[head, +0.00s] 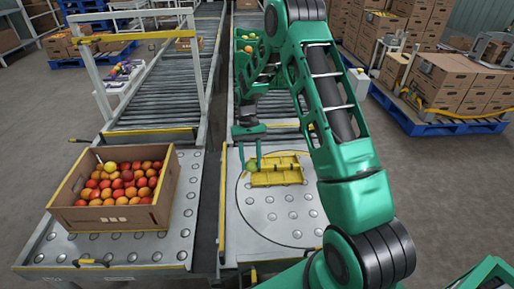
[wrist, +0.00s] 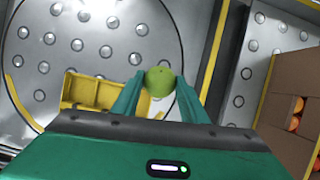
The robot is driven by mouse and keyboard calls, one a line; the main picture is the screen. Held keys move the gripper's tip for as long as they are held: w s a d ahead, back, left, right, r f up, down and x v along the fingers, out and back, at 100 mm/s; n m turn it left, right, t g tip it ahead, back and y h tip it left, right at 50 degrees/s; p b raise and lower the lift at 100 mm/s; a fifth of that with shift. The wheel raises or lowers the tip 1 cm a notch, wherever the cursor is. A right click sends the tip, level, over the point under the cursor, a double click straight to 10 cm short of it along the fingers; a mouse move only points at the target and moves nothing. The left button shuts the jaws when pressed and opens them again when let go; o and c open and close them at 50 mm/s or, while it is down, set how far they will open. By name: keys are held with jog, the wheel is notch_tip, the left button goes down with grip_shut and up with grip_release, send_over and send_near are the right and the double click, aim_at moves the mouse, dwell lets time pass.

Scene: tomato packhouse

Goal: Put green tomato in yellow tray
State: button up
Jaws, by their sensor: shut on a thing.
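My gripper (head: 251,163) is shut on a green tomato (wrist: 160,82), which sits between the two fingertips in the wrist view. In the head view the tomato (head: 252,168) shows at the left end of the yellow tray (head: 276,178). The yellow tray lies on the round turntable plate; in the wrist view the tray (wrist: 82,93) is to the left of the fingers, partly hidden by the left finger. The tomato appears beside the tray's end rather than over its middle. I cannot tell its exact height.
A cardboard box (head: 95,217) of red and orange tomatoes, with a greenish one among them, stands on the left ball table (head: 190,190). A green crate (head: 243,38) stands behind on the conveyor. The turntable plate (head: 285,230) is clear in front of the tray.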

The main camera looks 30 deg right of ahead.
jog(key=w+d+f+m+t+y, duration=0.2)
jog(key=w+d+f+m+t, duration=0.1)
jog(key=w+d+m, duration=0.5)
jog(key=w+d+f+m+t+y, duration=0.1)
jog(key=w+d+f+m+t, duration=0.2)
jog(key=w+m, duration=0.55)
jog(key=shift+s+f+m, duration=0.35)
jog(key=shift+s+f, duration=0.15)
jog(key=shift+f, duration=0.6)
jog(key=shift+s+f+m, duration=0.35)
jog(key=shift+s+f, duration=0.15)
jog(key=shift+f, duration=0.55)
jog(key=shift+s+f+m, duration=0.35)
jog(key=shift+s+f, duration=0.15)
jog(key=shift+f, duration=0.6)
jog(key=shift+f, duration=0.4)
jog(key=o, duration=0.8)
jog(key=shift+c, duration=1.3)
jog(key=shift+s, duration=0.1)
jog(key=shift+r, duration=0.1)
